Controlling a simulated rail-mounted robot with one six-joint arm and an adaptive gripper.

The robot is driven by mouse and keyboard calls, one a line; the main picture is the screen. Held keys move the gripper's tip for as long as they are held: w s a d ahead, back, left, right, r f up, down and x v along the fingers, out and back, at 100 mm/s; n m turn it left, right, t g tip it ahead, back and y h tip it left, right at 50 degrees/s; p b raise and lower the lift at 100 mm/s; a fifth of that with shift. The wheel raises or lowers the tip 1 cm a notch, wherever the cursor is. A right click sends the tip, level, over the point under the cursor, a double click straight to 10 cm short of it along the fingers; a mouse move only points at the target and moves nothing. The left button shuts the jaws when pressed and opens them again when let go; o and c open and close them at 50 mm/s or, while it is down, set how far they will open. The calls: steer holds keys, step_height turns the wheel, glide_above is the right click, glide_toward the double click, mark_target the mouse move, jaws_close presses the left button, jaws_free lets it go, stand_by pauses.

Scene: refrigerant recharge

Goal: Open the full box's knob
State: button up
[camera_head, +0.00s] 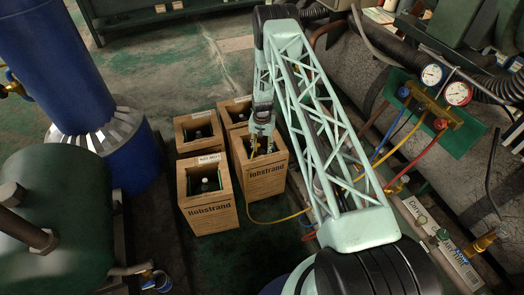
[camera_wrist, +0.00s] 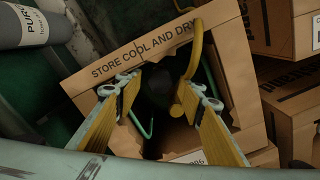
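My gripper (camera_head: 262,122) points down over the open top of the right front brown box (camera_head: 265,178), which has a yellow hose at it. In the wrist view my gripper (camera_wrist: 157,115) is open, its two yellow-padded fingers apart at the opening of this box (camera_wrist: 135,62). A dark rounded shape (camera_wrist: 160,88) lies between and beyond the fingers, inside the box. It is too dark to tell the knob from the cylinder top. The yellow hose end (camera_wrist: 190,75) is beside the right finger. No label seen here says which box is full.
Several similar boxes stand close by, among them a front left one (camera_head: 210,215) with a dark cylinder top inside. A gauge manifold (camera_head: 435,105) with blue, yellow and red hoses is at the right. A blue tank (camera_head: 60,70) stands at the left.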

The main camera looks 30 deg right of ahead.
steer(key=shift+c, duration=0.3)
steer(key=c, duration=0.8)
steer(key=shift+f+n, duration=0.1)
steer(key=shift+n, duration=0.5)
steer(key=n+b, duration=0.1)
steer(key=n, duration=0.2)
steer(key=shift+b, duration=0.35)
steer(key=n+b, duration=0.1)
steer(key=n, duration=0.3)
steer(key=shift+n, duration=0.4)
steer(key=n+b, duration=0.1)
steer(key=n, duration=0.4)
steer(key=n+b, duration=0.1)
steer(key=n, duration=0.4)
steer(key=shift+a, duration=0.1)
steer(key=shift+n, duration=0.4)
